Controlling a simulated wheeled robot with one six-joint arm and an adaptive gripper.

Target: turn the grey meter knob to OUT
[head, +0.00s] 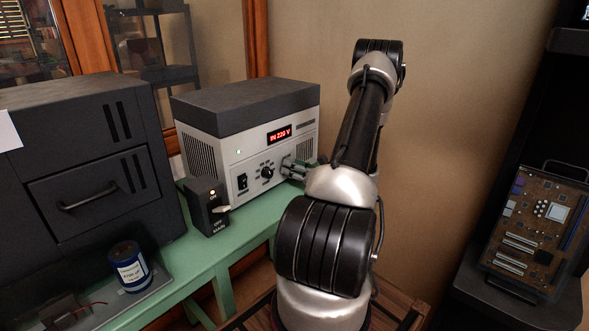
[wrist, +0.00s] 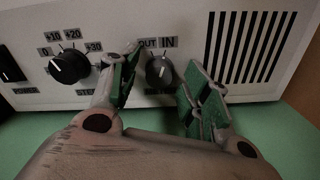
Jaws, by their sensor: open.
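The grey meter knob (wrist: 159,71) sits low on the pale front panel of the power unit (head: 283,149), below the labels OUT on its left and IN on its right. The unit's red display (head: 279,134) reads "IN 220 V". In the wrist view my open gripper (wrist: 162,62) has one green-padded finger on each side of the knob, with a gap visible on both sides. In the head view my gripper (head: 296,168) is at the panel's lower right and hides the grey knob.
A black stepped knob (wrist: 69,66) with +10, +20 and +30 marks is just left of my left finger. A MAIN switch box (head: 207,206) stands before the unit on the green bench (head: 223,254). A dark cabinet (head: 84,170) is left; a circuit board (head: 535,229) is right.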

